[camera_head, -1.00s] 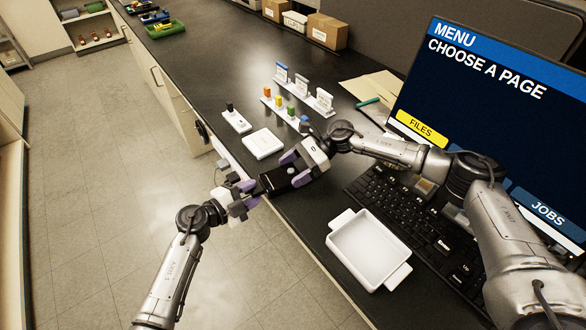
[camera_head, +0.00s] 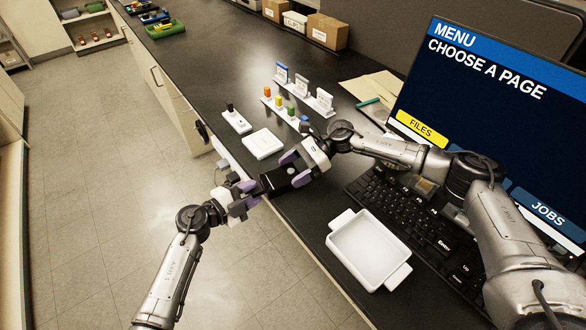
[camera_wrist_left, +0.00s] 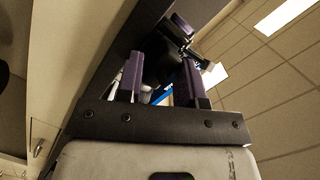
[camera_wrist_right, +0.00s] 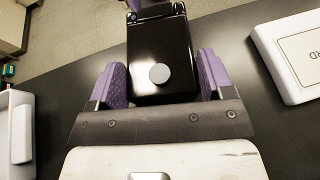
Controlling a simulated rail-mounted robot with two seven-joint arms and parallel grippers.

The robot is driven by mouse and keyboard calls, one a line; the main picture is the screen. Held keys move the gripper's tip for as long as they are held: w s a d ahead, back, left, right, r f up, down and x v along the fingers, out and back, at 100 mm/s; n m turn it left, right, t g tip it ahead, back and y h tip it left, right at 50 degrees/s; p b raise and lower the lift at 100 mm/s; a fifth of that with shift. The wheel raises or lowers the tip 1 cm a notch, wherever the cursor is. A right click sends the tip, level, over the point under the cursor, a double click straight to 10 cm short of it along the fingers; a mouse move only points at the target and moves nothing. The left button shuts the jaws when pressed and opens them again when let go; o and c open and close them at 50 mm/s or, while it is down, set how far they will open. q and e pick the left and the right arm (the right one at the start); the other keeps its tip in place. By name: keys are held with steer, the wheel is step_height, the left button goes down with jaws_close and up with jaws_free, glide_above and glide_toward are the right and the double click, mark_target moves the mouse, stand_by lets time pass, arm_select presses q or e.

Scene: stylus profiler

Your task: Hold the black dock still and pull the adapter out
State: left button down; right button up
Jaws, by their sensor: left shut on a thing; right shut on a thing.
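The black dock (camera_head: 277,181) is a glossy block at the bench's front edge. My right gripper (camera_head: 294,169) is shut on it. In the right wrist view the dock (camera_wrist_right: 160,45) lies between the purple fingers, with a round grey disc on its top. My left gripper (camera_head: 247,191) is shut at the dock's left end, past the bench edge. The adapter is mostly hidden between the left fingers; I cannot tell how deep it sits in the dock. The left wrist view shows the left gripper (camera_wrist_left: 160,80) around a dark, shadowed shape.
A white square box (camera_head: 262,143) and a white stand with a black knob (camera_head: 236,121) lie behind the dock. Card holders and coloured pieces stand further back. A white tray (camera_head: 340,262), the keyboard (camera_head: 420,225) and a monitor (camera_head: 490,110) are to the right. Open floor lies left.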

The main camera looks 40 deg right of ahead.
arm_select(q)
steer(key=shift+w+a+f, duration=0.1)
steer(key=shift+w+a, duration=0.05)
steer(key=shift+a, duration=0.3)
steer(key=shift+w+a+f, duration=0.1)
steer(key=shift+w+a, duration=0.05)
steer(key=shift+a, duration=0.3)
arm_select(e)
steer(key=shift+d+f, duration=0.1)
steer(key=shift+d, duration=0.2)
arm_select(q)
steer(key=shift+w+a+r, duration=0.1)
steer(key=shift+w+a, duration=0.1)
steer(key=shift+a, duration=1)
arm_select(e)
steer(key=shift+a, duration=0.2)
steer(key=shift+s+a, duration=0.1)
arm_select(q)
steer(key=shift+w+a+r, duration=0.15)
steer(key=shift+a+r, duration=0.35)
steer(key=shift+a, duration=0.3)
steer(key=shift+w+a+r, duration=0.2)
steer(key=shift+a+r, duration=0.35)
steer(key=shift+a, duration=0.3)
steer(key=shift+w+a+r, duration=0.15)
steer(key=shift+a+r, duration=0.35)
steer(key=shift+a, duration=0.3)
